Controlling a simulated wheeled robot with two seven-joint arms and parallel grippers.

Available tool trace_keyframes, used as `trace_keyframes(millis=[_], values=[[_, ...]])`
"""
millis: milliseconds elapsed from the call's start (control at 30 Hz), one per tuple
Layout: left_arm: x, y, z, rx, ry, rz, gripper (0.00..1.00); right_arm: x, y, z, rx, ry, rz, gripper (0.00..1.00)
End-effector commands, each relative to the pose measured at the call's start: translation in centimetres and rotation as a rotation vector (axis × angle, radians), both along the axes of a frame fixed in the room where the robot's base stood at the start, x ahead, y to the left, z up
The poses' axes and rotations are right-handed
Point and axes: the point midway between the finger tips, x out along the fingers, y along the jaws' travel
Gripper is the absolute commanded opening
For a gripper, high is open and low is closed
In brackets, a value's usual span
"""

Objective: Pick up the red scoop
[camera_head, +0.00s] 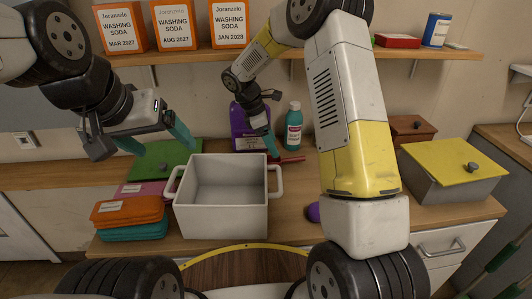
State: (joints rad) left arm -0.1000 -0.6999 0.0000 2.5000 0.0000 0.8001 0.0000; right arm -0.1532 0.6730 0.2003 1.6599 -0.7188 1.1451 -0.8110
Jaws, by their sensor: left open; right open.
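A red item that looks like the scoop (290,159) lies on the counter behind the white pot's right handle, partly hidden by my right gripper and arm. My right gripper (268,142) points down just left of it, its teal fingertips close to it; whether they touch cannot be told. It is open, with nothing visibly held. My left gripper (162,142) is open and empty above the counter, left of the pot and over the green board.
The white pot (221,218) stands at the counter's middle. A purple bottle (240,126) and teal bottle (293,128) stand behind. Folded cloths (128,210) and a green board (150,160) lie left. A purple ball (313,212) and yellow-lidded box (455,166) are right.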

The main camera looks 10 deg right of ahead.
Motion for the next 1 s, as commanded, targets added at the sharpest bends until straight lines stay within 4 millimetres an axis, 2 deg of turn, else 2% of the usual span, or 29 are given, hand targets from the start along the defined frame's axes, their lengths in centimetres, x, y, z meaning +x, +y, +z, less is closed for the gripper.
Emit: trace_keyframes(millis=[367, 600, 867, 1000], values=[[0.0, 0.0, 0.0, 0.000, 0.000, 0.000, 0.84, 0.0, -1.2, -3.4, -0.001, 0.004, 0.001, 0.71], [0.0, 0.0, 0.0, 0.000, 0.000, 0.000, 0.84, 0.0, -2.4, -6.8, 0.000, 0.004, -0.001, 0.71], [0.0, 0.0, 0.0, 0.000, 0.000, 0.000, 0.84, 0.1, -2.6, -7.3, 0.000, 0.000, 0.001, 0.71], [0.0, 0.0, 0.0, 0.000, 0.000, 0.000, 0.84, 0.1, -2.6, -7.3, 0.000, 0.001, 0.001, 0.47]])
